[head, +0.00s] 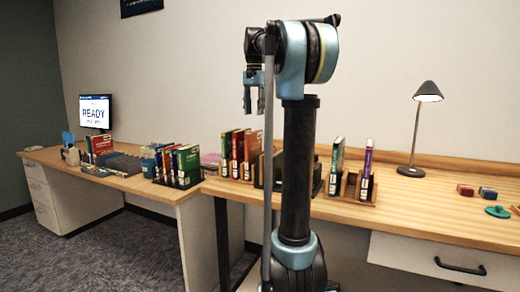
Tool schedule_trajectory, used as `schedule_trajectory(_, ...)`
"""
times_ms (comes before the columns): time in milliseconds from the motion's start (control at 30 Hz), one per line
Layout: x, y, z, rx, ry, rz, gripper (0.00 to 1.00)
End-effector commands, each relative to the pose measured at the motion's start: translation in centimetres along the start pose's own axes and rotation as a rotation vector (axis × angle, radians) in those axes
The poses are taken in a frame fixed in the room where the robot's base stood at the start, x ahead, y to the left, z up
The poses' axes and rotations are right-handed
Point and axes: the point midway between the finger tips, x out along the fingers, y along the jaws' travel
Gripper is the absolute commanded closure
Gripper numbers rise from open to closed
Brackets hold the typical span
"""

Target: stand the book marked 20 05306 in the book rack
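My gripper (254,106) hangs fingers-down in front of the bare wall, well above the desk. Its two fingers are apart with nothing between them. A wooden book rack (370,196) stands on the desk to the right of my arm. It has a green book (336,166) at its left end and a purple book (366,173) near its right part, with a gap between them. Other upright books stand left of my arm, red and orange ones (238,155) and a dark-stand group (187,165). The spine labels are too small to read, so I cannot tell which book is 20 05306.
A desk lamp (414,135) stands right of the rack. Small red and blue blocks (476,192) and a green object (497,211) lie farther right. A monitor (96,111) reading READY stands far left. My arm hides part of the desk's middle.

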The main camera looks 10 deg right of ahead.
Motion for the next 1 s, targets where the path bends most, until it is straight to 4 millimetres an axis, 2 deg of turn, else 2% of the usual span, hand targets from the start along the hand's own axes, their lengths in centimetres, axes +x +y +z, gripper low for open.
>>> schedule_trajectory(167, 0.2, 0.2, 0.2, -0.005, 0.001, -0.001, 0.64)
schedule_trajectory(267, 1.0, 0.9, 1.3, -0.024, 0.006, -0.004, 0.64)
schedule_trajectory(367, 2.7, 2.2, 3.1, -0.063, 0.017, -0.01, 0.64)
schedule_trajectory(667, 9.5, 6.8, 9.4, -0.205, 0.055, -0.029, 0.64)
schedule_trajectory(1000, 18.9, 11.8, 16.3, -0.357, 0.099, -0.043, 0.64)
